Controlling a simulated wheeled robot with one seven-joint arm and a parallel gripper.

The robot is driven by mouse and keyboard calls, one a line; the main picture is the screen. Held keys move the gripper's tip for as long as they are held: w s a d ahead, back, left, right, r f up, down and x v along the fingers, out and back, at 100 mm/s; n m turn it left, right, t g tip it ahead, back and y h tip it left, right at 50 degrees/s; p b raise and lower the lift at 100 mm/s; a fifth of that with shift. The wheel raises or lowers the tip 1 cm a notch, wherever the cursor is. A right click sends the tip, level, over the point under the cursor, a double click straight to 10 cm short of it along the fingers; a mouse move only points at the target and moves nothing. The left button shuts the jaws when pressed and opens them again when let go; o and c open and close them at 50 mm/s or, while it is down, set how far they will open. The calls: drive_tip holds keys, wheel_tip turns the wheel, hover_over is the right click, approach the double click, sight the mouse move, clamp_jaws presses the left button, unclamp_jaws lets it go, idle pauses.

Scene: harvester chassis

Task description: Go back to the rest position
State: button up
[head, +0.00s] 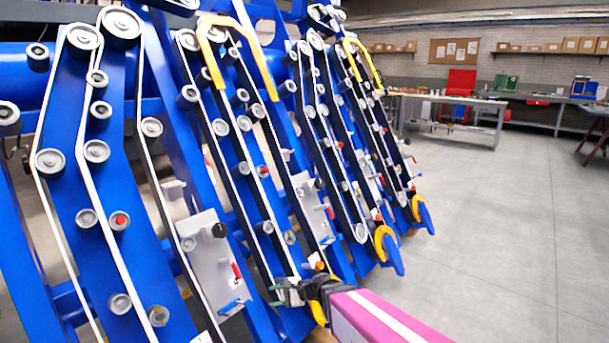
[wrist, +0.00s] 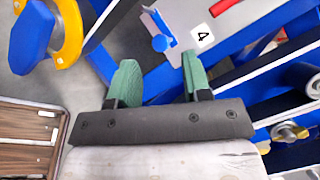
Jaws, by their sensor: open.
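My gripper (head: 287,292) is at the lower middle of the head view, in front of the lower end of the blue harvester chassis (head: 185,290). In the wrist view my gripper (wrist: 160,80) shows two green fingers standing apart with nothing between them. My pink arm link comes in from the bottom of the head view.
A yellow ring with a blue tip (wrist: 62,35) is at upper left in the wrist view. A brown slatted object (wrist: 25,140) is at lower left there. Workbenches (head: 455,108) stand at the back right. The grey floor (head: 500,230) on the right is clear.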

drive_tip(key=s+d+n+g+h, duration=0.1)
drive_tip(key=d+n+h, duration=0.4)
drive_tip(key=d, duration=0.9)
drive_tip(key=s+d+r+n+h, duration=0.1)
drive_tip(key=d+n+h, duration=0.4)
drive_tip(key=d, duration=1)
drive_tip(key=s+h, duration=0.1)
drive_tip(key=h, duration=0.2)
drive_tip(key=shift+r+g+h, duration=0.2)
drive_tip(key=shift+g+h, duration=0.2)
